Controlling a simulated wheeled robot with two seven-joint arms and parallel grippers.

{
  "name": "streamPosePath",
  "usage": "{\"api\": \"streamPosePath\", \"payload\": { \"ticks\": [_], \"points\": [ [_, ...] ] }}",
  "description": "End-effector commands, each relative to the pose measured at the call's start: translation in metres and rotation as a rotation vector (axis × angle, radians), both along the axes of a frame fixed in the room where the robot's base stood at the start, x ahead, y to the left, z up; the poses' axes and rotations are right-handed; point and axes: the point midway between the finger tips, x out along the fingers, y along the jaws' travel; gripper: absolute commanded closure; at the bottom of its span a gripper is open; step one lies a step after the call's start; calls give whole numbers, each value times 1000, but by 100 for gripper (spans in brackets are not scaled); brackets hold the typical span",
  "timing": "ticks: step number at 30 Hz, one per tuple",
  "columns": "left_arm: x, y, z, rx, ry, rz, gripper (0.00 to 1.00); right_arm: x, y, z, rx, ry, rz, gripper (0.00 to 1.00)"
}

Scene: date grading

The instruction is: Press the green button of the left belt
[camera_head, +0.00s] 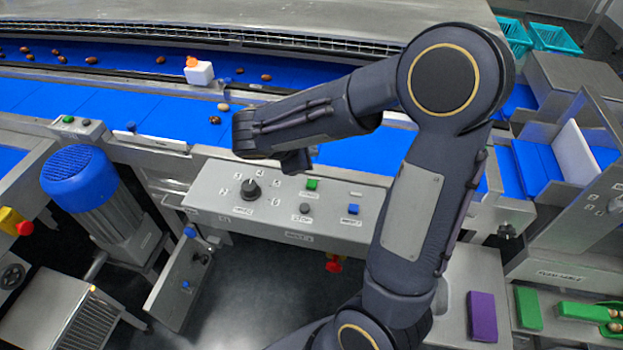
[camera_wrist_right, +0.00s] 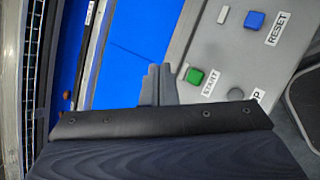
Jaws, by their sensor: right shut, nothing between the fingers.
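A green button (camera_head: 312,184) sits on the sloped grey control panel (camera_head: 225,205) in the middle of the head view. In the right wrist view it is the green button (camera_wrist_right: 194,76) labelled START. A smaller green button (camera_head: 68,119) sits on a small box at the left, on the conveyor frame. My right gripper (camera_head: 297,168) is above the panel's back edge, just behind and left of the START button. In the right wrist view its shut, empty fingers (camera_wrist_right: 160,72) are left of that button, apart from it in the picture. My left gripper is not in view.
The panel also has a black knob (camera_head: 250,189), a grey button (camera_head: 305,208) and a blue RESET button (camera_head: 353,208). A blue-capped motor (camera_head: 80,178) stands at the left.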

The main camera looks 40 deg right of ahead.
Motion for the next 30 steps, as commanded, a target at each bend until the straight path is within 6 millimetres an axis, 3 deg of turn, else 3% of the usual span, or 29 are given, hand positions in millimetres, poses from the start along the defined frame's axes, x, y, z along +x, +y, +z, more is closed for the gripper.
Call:
{"api": "streamPosePath", "payload": {
  "ticks": [3,17,30],
  "points": [
    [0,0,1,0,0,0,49,7,0,1,-29,6,24,100],
    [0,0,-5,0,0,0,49,7,0,-7,-27,6,23,100],
    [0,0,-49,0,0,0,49,6,0,-63,-26,7,23,100]
  ]
}}
